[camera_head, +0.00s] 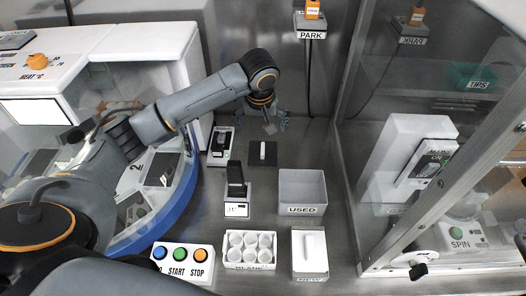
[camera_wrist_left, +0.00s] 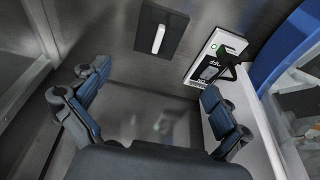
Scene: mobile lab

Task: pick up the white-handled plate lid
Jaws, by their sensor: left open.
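The plate lid, a dark flat square with a white bar handle, lies on the steel bench in the head view (camera_head: 257,160). It also shows near the top of the left wrist view (camera_wrist_left: 178,24), its handle standing clear of other objects. My left gripper (camera_head: 267,123) is open and empty, behind the lid in the head view and apart from it. In the left wrist view, the open fingers (camera_wrist_left: 155,80) are spread below the lid with bare bench between them. My right gripper is not in view.
A white device (camera_head: 220,146) stands just left of the lid. A grey USED bin (camera_head: 302,188), a white cup rack (camera_head: 249,266), a START/STOP button box (camera_head: 182,264) and a white box (camera_head: 309,270) stand nearer. A glass-walled enclosure (camera_head: 345,150) bounds the right.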

